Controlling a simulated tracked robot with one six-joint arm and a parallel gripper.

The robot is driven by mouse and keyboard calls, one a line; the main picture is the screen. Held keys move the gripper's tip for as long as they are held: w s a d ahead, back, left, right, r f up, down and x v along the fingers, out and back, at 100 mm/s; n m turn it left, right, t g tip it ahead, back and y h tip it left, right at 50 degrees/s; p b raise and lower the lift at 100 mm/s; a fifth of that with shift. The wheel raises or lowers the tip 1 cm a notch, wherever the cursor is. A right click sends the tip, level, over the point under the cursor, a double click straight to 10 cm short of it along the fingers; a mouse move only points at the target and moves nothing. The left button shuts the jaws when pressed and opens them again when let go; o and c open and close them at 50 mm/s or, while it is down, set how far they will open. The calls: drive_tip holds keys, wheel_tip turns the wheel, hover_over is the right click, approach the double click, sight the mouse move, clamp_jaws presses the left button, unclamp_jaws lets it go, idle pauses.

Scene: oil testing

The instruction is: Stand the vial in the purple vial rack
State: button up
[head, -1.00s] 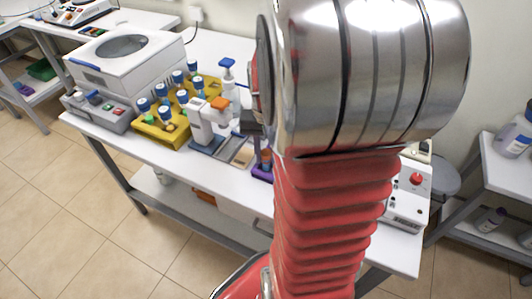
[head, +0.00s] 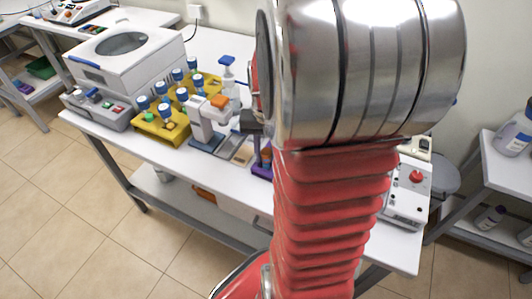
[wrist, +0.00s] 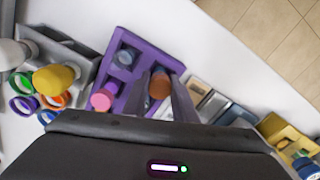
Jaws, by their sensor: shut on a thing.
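The purple vial rack (wrist: 119,47) lies in the upper middle of the wrist view. In the head view a part of the rack (head: 259,171) shows beside my arm, which hides the rest. My gripper (wrist: 161,76) is over the rack's right part, shut on the vial (wrist: 160,86), whose brown-orange end shows between the two fingers. I cannot tell whether the vial's lower end is inside a slot. A pink-capped vial (wrist: 102,100) and a grey-blue round piece (wrist: 126,58) sit in the rack left of my gripper.
Left of the rack in the wrist view are a grey holder (wrist: 62,47), a yellow knob-like piece (wrist: 54,79) and several coloured rings (wrist: 22,105). A yellow rack (head: 165,133) holds blue-capped vials. A white device (head: 210,120) stands beside it.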

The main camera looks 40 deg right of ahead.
drive_tip(key=o, duration=1.1)
wheel_tip(320, 180, up, 14)
drive_tip(key=shift+f, duration=0.15)
idle(0.6)
drive_tip(key=s+a+n+t, duration=0.1)
drive_tip(key=a+n+t, duration=0.1)
drive_tip(key=a, duration=0.5)
drive_tip(key=s+a+r+n+t, duration=0.1)
drive_tip(key=a+n, duration=0.3)
drive_tip(key=a, duration=0.4)
drive_tip(key=s+a+n+t, duration=0.2)
drive_tip(key=a+n, duration=0.1)
drive_tip(key=a, duration=0.5)
drive_tip(key=shift+r+n+t, duration=0.2)
drive_tip(key=shift+n+t, duration=0.1)
